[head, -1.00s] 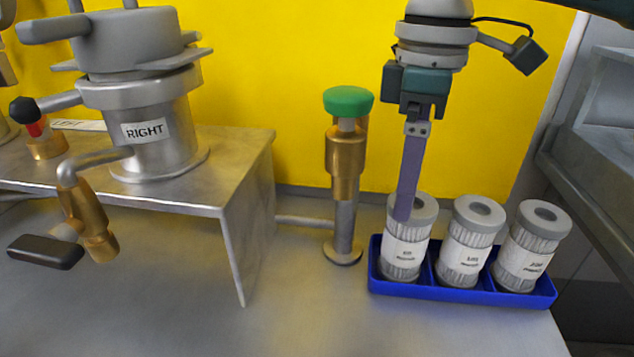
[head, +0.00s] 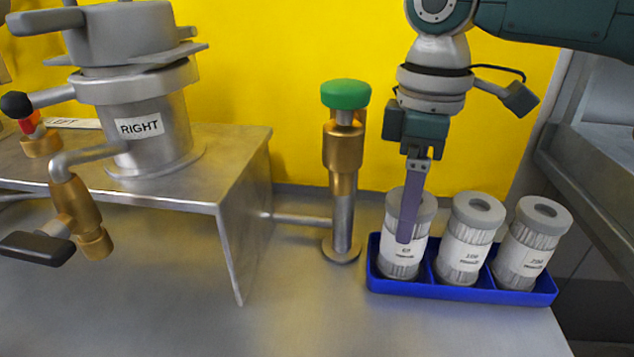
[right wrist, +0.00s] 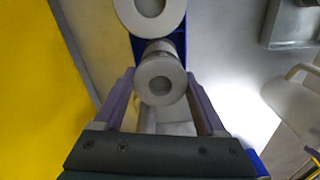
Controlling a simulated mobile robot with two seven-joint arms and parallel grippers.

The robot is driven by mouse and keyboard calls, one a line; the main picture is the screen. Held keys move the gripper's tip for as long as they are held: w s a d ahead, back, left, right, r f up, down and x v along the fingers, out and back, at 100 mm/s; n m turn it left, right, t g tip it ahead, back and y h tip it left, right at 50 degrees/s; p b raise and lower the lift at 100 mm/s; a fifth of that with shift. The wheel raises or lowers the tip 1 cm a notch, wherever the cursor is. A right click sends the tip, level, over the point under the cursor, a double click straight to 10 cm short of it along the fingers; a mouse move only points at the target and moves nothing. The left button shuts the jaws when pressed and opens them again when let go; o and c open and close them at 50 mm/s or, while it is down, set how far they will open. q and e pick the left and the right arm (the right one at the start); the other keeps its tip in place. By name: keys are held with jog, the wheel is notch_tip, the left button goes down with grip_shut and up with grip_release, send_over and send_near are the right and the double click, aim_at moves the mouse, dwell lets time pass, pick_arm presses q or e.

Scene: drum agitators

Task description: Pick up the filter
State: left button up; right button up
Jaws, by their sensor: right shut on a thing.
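Three grey pleated filters with white labels stand in a blue tray (head: 461,291), one per compartment: the left filter (head: 403,257), the middle filter (head: 468,250) and the right filter (head: 527,250). My right gripper (head: 405,236) points down and is shut on the left filter, which is still seated in its compartment. In the right wrist view, the fingers lie on both sides of the held filter (right wrist: 172,88), with its round top hole between them. Another filter (right wrist: 176,20) shows just beyond. My left gripper is not in view.
A brass valve with a green knob (head: 346,94) stands just left of the tray. A metal housing labelled RIGHT (head: 150,125) sits on a raised steel stand (head: 235,150) further left. The front of the bench is clear.

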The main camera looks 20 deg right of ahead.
grip_shut()
jog(key=shift+r, duration=0.1)
dwell(0.3)
